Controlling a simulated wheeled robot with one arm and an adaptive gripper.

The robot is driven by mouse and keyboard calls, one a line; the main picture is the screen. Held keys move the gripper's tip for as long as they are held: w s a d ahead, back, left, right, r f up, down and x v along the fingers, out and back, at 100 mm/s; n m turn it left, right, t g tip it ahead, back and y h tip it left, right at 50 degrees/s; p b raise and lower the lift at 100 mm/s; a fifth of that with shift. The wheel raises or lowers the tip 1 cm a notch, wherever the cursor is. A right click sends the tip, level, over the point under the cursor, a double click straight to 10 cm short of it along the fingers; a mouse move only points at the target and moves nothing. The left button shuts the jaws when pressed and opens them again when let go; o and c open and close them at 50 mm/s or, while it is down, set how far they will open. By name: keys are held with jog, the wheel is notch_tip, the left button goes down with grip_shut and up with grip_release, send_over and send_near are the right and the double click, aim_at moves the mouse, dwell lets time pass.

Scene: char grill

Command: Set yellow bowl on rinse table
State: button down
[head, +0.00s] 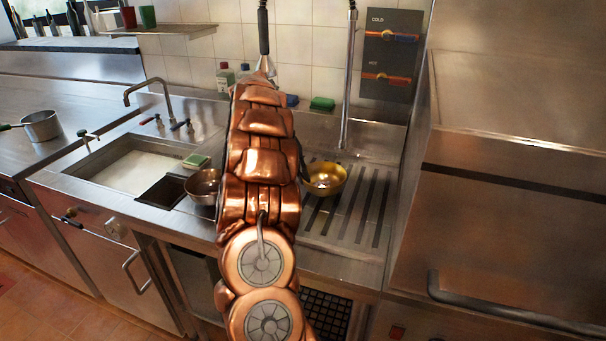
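The yellow bowl (327,179), shiny and gold-coloured, is upright at the left part of the ribbed draining surface of the metal rinse table (336,230), just right of my arm. I cannot tell whether it rests on the surface or hangs slightly above it. My copper arm reaches forward over the table and hides the bowl's left side. My gripper is hidden behind the arm, apart from perhaps a small dark part at the bowl's left rim. Whether it holds the bowl cannot be seen.
A metal bowl (203,186) stands left of my arm by the sink (137,171), near a green sponge (195,161). Another green sponge (322,104) and bottles (225,77) are at the back wall. A vertical pipe (348,85) rises behind. A large steel unit (510,190) bounds the right.

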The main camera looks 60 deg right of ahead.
jog(key=shift+f, duration=0.2)
jog(key=c, duration=1.3)
grip_release()
jog(key=shift+r, duration=0.1)
jog(key=shift+r, duration=0.2)
jog(key=shift+b+v, duration=1)
jog(key=shift+v, duration=4.9)
jog(key=shift+a, duration=0.1)
